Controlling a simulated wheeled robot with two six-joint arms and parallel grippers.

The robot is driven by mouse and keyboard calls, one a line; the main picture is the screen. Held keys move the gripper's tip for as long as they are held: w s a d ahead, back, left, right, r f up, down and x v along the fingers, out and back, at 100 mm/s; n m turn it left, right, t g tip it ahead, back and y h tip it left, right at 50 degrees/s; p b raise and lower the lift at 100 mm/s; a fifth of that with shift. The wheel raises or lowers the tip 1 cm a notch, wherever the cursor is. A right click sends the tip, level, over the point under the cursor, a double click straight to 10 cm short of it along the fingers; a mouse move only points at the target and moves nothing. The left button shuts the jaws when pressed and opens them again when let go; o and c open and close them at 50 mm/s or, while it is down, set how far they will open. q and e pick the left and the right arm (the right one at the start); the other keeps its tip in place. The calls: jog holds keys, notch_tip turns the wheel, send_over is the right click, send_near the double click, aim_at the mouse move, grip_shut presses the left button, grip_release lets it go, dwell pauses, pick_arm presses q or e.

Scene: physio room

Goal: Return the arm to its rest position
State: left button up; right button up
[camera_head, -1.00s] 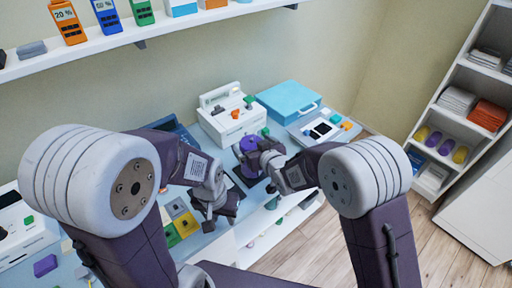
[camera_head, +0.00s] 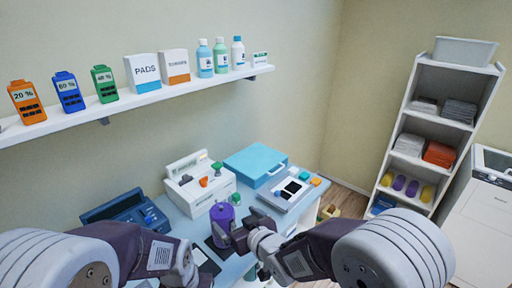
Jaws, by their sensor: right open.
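My right arm comes in from the right, and its gripper (camera_head: 237,237) is open beside a purple cylinder (camera_head: 222,225) on the table. The fingers are close to the cylinder's right side; whether they touch it I cannot tell. The cylinder stands upright on or by a dark pad. My left arm comes in from the lower left; its forearm and wrist show, but its gripper is below the picture's bottom edge.
A white device (camera_head: 200,187), a blue case (camera_head: 255,165) and a white tray (camera_head: 290,192) stand behind on the table (camera_head: 250,196). A dark blue case (camera_head: 127,208) is at left. A wall shelf (camera_head: 160,92) holds bottles and boxes. A shelf rack (camera_head: 403,125) stands right.

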jog(key=w+d+m+h, duration=0.2)
jog(key=d+h, duration=0.1)
jog(key=d, duration=0.6)
jog(key=w+d+m+h, duration=0.2)
jog(key=d+m+h, duration=0.1)
jog(key=d, duration=0.7)
jog(key=s+d+f+m+g+h, duration=0.2)
jog(key=s+d+f+g, duration=0.2)
jog(key=s+d+f, duration=0.45)
jog(key=s+f+g, duration=0.2)
jog(key=s+g, duration=0.3)
jog(key=s, duration=0.8)
jog(key=shift+s+f+g, duration=0.35)
jog(key=shift+g, duration=0.05)
jog(key=shift+a, duration=0.1)
